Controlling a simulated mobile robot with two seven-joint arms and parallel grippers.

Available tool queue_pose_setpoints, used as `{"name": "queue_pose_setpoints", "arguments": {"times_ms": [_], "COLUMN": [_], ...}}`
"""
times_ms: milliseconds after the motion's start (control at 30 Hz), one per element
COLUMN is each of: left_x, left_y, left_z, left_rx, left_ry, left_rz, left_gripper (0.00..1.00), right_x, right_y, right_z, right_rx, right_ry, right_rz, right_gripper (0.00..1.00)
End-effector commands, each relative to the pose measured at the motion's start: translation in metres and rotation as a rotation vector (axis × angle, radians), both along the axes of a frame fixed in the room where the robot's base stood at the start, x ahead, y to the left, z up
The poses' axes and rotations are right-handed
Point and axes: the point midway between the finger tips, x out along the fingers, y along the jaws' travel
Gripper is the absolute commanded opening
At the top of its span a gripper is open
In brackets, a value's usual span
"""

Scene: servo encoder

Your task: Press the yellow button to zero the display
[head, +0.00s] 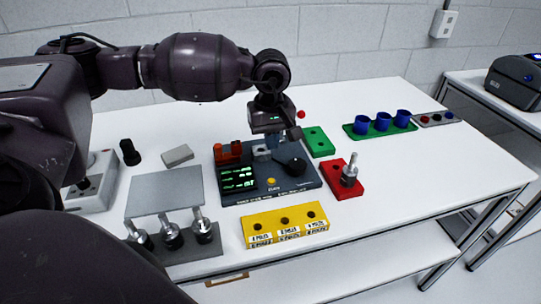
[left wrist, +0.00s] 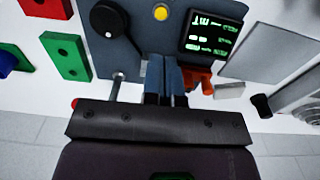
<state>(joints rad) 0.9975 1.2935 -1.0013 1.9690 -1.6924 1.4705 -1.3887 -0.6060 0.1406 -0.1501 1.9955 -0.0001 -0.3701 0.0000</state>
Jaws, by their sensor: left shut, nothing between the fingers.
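The yellow button (head: 271,181) is a small round cap at the front of a dark grey panel (head: 290,187). It also shows near the top of the left wrist view (left wrist: 161,13). The display (head: 238,178), black with green text, lies left of the button, and it shows upside down in the left wrist view (left wrist: 212,33). My left gripper (head: 272,143) points down over the back part of the panel, behind the button and apart from it. Its fingers (left wrist: 163,82) are shut and empty. My right gripper is not in view.
A black knob (head: 296,167) stands on the panel right of the button, and orange-red parts (head: 228,152) sit at its back left. A yellow block (head: 285,222) lies in front. A red block (head: 342,190) with a metal post and a green block (head: 318,141) are to the right.

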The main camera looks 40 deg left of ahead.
Motion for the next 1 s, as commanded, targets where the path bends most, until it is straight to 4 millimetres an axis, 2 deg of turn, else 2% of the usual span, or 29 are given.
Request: {"name": "queue_pose_setpoints", "arguments": {"times_ms": [100, 267, 567, 1000], "left_x": [0.0, 0.0, 0.0, 0.0], "left_y": [0.0, 0.0, 0.0, 0.0], "left_z": [0.014, 0.022, 0.023, 0.022], "left_rx": [-0.001, 0.0, 0.0, 0.0], "left_ry": [-0.001, -0.001, -0.001, -0.001], "left_rz": [0.0, 0.0, 0.0, 0.0], "left_gripper": [0.0, 0.0, 0.0, 0.0], "right_x": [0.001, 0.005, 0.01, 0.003], "right_y": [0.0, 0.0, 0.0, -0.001], "right_z": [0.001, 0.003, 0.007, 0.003], "right_rx": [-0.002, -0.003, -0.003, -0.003], "right_ry": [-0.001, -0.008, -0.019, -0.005], "right_rz": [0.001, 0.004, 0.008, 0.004], "right_gripper": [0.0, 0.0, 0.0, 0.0]}}
